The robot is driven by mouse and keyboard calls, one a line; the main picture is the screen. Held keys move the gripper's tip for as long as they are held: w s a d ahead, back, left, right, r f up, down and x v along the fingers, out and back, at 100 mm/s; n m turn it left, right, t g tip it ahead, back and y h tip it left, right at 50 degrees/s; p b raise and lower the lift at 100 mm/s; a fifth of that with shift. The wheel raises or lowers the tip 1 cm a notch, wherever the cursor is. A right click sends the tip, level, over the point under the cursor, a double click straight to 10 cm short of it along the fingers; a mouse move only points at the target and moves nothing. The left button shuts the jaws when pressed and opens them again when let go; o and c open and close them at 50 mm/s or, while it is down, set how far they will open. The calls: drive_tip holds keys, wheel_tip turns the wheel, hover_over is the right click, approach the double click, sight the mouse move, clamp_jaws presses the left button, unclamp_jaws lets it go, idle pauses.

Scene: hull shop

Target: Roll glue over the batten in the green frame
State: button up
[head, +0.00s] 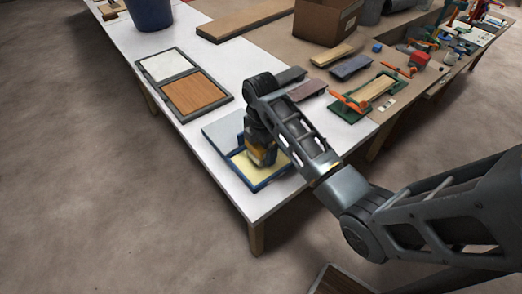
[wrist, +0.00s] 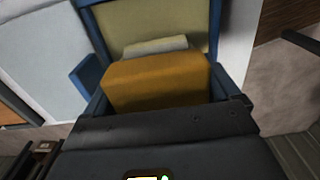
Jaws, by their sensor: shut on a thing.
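The green frame (head: 350,104) lies on the table to the right of my arm in the head view, with a pale wooden batten (head: 374,87) in it and orange handles at its ends. My gripper (head: 262,148) is over the blue tray (head: 266,184), which holds pale yellow glue (head: 252,171). It is shut on a yellow-orange handle (wrist: 158,80), seen close in the wrist view. A pale grey roller (wrist: 155,46) shows just beyond the handle, over the tray's yellow floor. Whether the roller touches the glue I cannot tell.
A pale flat panel (head: 222,129) adjoins the tray. A dark frame (head: 226,101) with white and brown panels lies to the left. Several boards, a cardboard box (head: 325,20) and a blue bucket (head: 150,12) stand farther back. The table's front edge is close to the tray.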

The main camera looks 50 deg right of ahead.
drive_tip(key=shift+r, duration=2.6)
drive_tip(key=shift+a, duration=0.1)
